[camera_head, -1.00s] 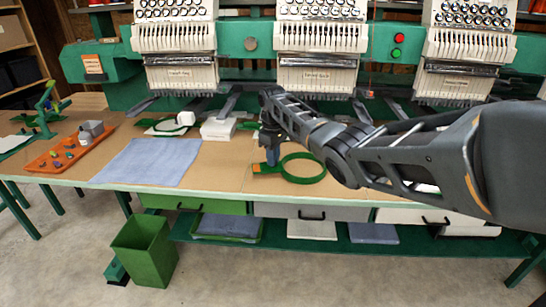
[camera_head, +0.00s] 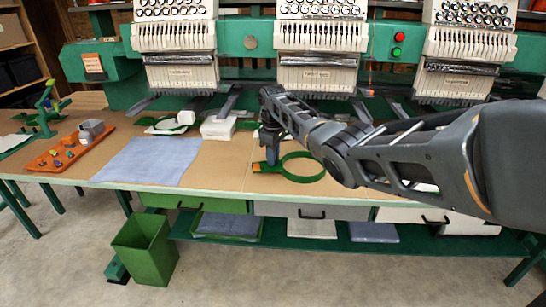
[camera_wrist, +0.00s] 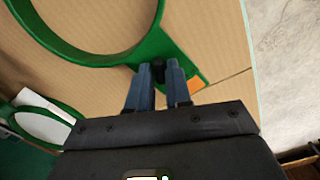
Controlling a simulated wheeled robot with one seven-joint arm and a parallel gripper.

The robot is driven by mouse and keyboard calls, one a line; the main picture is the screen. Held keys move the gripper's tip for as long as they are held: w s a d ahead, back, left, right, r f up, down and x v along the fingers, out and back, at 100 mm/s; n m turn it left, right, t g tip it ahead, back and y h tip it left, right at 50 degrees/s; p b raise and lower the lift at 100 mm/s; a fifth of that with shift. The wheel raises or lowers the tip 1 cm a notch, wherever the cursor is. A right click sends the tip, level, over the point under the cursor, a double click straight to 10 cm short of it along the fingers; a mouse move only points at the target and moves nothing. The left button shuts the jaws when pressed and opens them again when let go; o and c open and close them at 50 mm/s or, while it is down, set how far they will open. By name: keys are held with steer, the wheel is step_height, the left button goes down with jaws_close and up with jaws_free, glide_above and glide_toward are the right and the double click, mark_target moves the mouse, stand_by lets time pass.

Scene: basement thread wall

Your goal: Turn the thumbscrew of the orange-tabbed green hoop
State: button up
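The green hoop (camera_head: 302,179) lies flat on the brown work table, with its orange tab (camera_head: 258,168) on its left side. In the wrist view the hoop (camera_wrist: 88,57) fills the upper left, and the orange tab (camera_wrist: 196,85) shows beside the right finger. The small dark thumbscrew (camera_wrist: 158,69) sits at the hoop's clamp end, between my blue fingertips. My gripper (camera_head: 271,159) points down at the hoop's left side. In the wrist view my gripper (camera_wrist: 158,72) has a fingertip on each side of the thumbscrew, seemingly touching it.
Another green hoop (camera_wrist: 45,140) lies nearby at lower left in the wrist view. A blue-grey cloth (camera_head: 150,160), white block (camera_head: 217,129) and orange tray (camera_head: 48,160) are to the left. Embroidery heads (camera_head: 320,40) hang behind. A green bin (camera_head: 146,252) stands on the floor.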

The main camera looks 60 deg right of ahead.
steer(key=o, duration=0.3)
steer(key=shift+r, duration=3.9)
